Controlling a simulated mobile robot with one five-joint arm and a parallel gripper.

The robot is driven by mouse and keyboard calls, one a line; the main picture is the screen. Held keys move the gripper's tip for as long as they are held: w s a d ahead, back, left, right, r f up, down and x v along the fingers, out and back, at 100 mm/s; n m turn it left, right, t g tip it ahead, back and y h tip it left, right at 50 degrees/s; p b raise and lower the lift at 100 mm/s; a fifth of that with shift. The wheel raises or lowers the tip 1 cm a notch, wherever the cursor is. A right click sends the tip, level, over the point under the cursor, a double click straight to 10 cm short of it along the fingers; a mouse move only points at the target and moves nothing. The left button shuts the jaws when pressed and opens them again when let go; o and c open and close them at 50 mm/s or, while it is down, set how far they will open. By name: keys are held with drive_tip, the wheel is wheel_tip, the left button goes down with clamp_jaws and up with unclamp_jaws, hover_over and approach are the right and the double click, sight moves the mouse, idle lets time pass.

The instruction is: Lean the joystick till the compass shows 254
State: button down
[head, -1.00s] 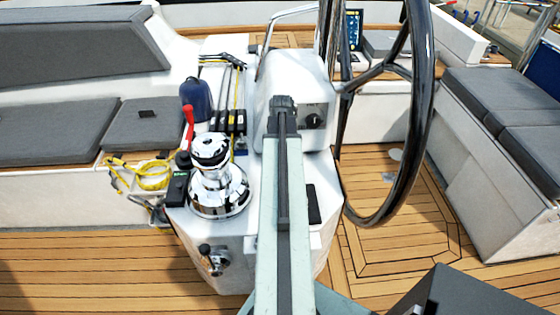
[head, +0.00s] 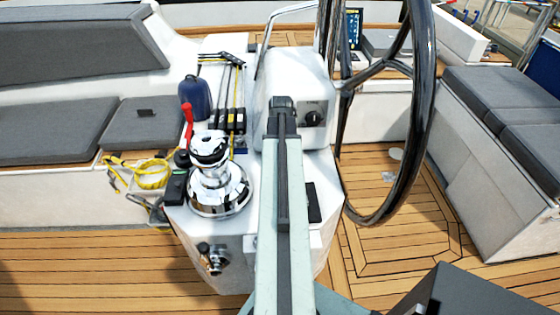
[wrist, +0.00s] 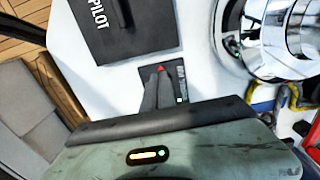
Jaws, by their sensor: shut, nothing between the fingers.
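In the wrist view my gripper (wrist: 158,76) is shut, its dark fingers reaching down over a small dark panel (wrist: 179,78). A red mark shows at the fingertips, and a small lit strip sits on the panel's right side. I cannot make out the joystick's stick; the fingers cover much of the panel, and touch cannot be told. A dark unit lettered "PILOT" (wrist: 118,30) lies beside the panel. In the head view my arm hides the gripper and that panel. No compass figure can be read in either view.
A chrome winch (head: 217,190) stands left of my arm on the white console and shows right in the wrist view (wrist: 285,35). The black steering wheel (head: 424,110) is on the right. A yellow rope (head: 152,174) lies left.

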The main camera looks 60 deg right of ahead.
drive_tip(key=shift+f+b, duration=0.95)
drive_tip(key=shift+f, duration=0.25)
drive_tip(key=shift+w+d+r, duration=0.1)
drive_tip(key=shift+w+d, duration=0.35)
drive_tip(key=shift+d, duration=0.2)
drive_tip(key=shift+w+d, duration=0.45)
drive_tip(key=shift+d, duration=0.15)
idle(2.2)
drive_tip(key=shift+s+a, duration=0.6)
drive_tip(key=shift+a, duration=0.25)
drive_tip(key=shift+s+a, duration=0.6)
drive_tip(key=shift+a, duration=0.2)
wheel_tip(320, 180, up, 7)
drive_tip(key=p, duration=0.7)
